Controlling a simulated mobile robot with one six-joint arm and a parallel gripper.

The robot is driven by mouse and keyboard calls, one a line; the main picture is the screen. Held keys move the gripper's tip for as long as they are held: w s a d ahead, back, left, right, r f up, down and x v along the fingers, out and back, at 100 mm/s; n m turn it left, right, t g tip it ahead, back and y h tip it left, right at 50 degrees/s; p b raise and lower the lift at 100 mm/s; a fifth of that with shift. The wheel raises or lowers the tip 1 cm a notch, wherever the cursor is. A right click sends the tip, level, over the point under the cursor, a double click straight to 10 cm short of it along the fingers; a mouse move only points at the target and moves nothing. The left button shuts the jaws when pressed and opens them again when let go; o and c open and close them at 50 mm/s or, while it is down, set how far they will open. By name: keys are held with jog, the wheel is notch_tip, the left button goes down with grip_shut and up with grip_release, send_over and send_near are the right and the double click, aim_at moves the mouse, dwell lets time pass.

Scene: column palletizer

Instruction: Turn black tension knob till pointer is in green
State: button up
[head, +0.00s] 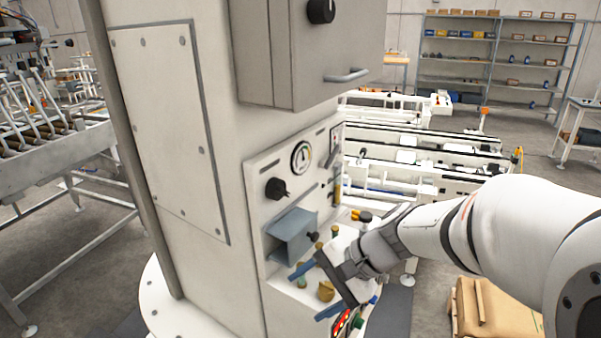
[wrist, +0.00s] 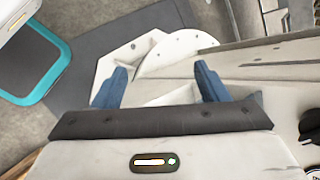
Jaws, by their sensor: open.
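A black knob (head: 275,188) sits on the white control panel of the column, below and left of a round gauge (head: 301,157). The gauge has a white face and dark rim; its pointer and any green zone are too small to read surely. My gripper (head: 303,299) is open with two blue fingers, below and right of the knob and apart from it, in front of the panel's lower part. Nothing shows between the fingers (wrist: 160,72) in the wrist view. Dark round parts at that view's right edge are cut off, so I cannot tell which they are.
A grey box (head: 290,234) juts from the panel below the knob, with a small black knob (head: 313,237) at its side. Brass-coloured fittings (head: 326,291) stand near my fingers. A cabinet (head: 300,60) with another black knob (head: 320,11) overhangs the panel. A cardboard box (head: 490,310) lies at lower right.

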jog(key=w+a+r+m+t+y+p, duration=0.2)
jog(key=w+r+m+t+y, duration=0.25)
jog(key=w+r+m, duration=0.35)
jog(key=m+t+y, duration=0.2)
jog(key=t+y, duration=0.1)
jog(key=t, duration=0.1)
send_near(286, 192)
jog(key=x, duration=0.3)
jog(key=shift+h, duration=0.25)
jog(key=p+x, duration=0.1)
jog(key=x, duration=0.3)
jog(key=p+x, duration=0.1)
jog(key=x, duration=0.1)
jog(key=shift+s+a+r+p, duration=0.1)
jog(key=shift+a+r+p, duration=0.15)
jog(key=shift+r+p, duration=0.1)
jog(key=shift+w+a+f, duration=0.1)
jog(key=shift+w+f, duration=0.05)
jog(key=shift+w, duration=0.1)
